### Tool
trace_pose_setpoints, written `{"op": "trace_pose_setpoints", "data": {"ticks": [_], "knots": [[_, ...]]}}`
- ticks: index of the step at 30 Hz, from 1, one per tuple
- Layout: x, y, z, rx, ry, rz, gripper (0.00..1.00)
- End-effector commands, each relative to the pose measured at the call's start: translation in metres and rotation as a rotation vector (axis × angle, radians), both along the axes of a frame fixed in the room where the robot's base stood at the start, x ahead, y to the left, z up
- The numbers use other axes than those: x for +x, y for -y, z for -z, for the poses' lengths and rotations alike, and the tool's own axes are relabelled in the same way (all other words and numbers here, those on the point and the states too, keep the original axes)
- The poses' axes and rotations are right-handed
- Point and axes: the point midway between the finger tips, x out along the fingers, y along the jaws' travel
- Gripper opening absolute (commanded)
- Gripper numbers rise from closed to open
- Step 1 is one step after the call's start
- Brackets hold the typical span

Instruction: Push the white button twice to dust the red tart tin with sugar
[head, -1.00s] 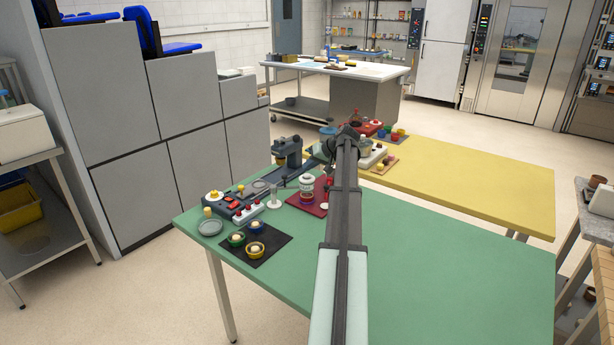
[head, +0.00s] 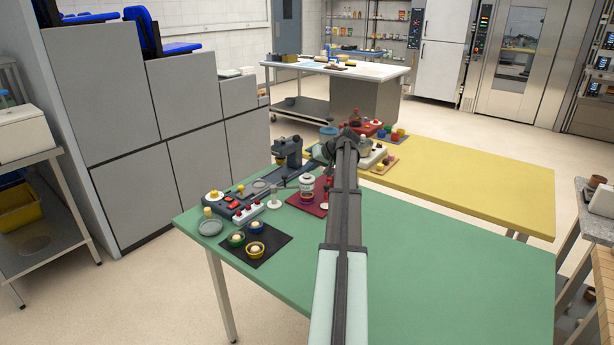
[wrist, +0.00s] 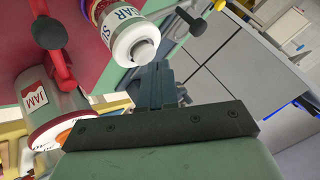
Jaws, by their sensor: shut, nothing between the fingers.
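The white sugar dispenser (head: 306,184) stands over the red board on the green table. In the wrist view it is a white can with a SUGAR label (wrist: 122,32), and its near end carries a pale round button (wrist: 144,48). A red tin (wrist: 97,8) shows partly at the can's far end; its contents are hidden. My gripper (wrist: 157,72) is shut and empty, its tips close to the button. I cannot tell whether they touch it. In the head view my arm largely hides the gripper.
A jam dispenser (wrist: 45,108) with a red arm is close beside my gripper. A black mat (head: 272,256) holds green, blue and yellow tins. A control box with red buttons (head: 232,206) stands at left. The table's near right part (head: 450,260) is clear.

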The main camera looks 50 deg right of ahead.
Motion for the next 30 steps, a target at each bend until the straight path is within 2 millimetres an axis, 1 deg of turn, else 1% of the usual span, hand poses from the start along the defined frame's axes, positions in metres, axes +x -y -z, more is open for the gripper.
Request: {"op": "trace_pose_setpoints", "data": {"ticks": [30], "knots": [[-0.0001,-0.0001,0.0081,0.0,0.0,0.0,0.0]]}}
